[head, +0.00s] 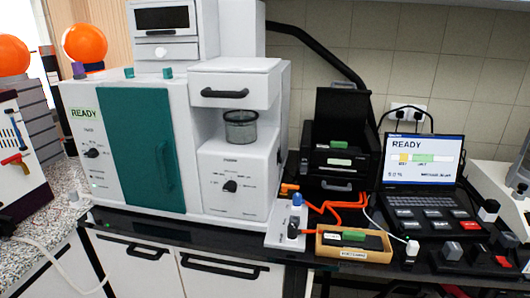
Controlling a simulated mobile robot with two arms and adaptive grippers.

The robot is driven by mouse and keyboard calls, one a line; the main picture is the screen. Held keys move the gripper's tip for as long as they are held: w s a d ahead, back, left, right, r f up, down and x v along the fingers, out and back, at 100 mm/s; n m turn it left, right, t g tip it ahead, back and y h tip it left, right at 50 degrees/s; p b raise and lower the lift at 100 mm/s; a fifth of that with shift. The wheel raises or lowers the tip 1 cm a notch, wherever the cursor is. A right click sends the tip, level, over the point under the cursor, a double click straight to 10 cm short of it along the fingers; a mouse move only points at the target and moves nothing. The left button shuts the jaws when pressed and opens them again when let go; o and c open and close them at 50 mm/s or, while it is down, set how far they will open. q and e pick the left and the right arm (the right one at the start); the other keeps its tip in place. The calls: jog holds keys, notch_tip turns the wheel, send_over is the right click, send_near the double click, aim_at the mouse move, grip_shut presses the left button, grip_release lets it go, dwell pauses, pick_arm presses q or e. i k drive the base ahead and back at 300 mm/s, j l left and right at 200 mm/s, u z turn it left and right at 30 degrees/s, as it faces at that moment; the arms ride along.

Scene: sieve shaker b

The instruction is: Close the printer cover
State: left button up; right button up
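The black printer (335,185) stands on the dark bench top, between the large white machine and the laptop. Its black cover (343,112) stands upright above the rear of the body, so it is open. Green pieces (338,144) show in the opened top. A handle-like grey part shows on the printer's lower front. Neither of my grippers can be made out in the head view.
A white machine with a teal door (145,150) stands left of the printer. A laptop (425,180) reading READY stands to the right. In front are orange cables (335,207), a white switch box (288,230) and a wooden tray (325,248). A black hose runs behind.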

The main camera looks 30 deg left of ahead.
aim_at(336, 108)
jog(key=i+l+u, duration=0.2)
jog(key=u, duration=0.2)
jog(key=i+l+u, duration=0.45)
jog(key=l+u, duration=0.15)
jog(key=u, duration=0.15)
jog(key=i+l+u, duration=0.1)
jog(key=l+u, duration=0.3)
jog(key=i+l, duration=0.1)
jog(key=l, duration=0.35)
jog(key=i+l+u, duration=0.1)
jog(key=l, duration=0.4)
jog(key=i+l, duration=0.1)
jog(key=l, duration=0.35)
jog(key=i+l+u, duration=0.1)
jog(key=l, duration=0.4)
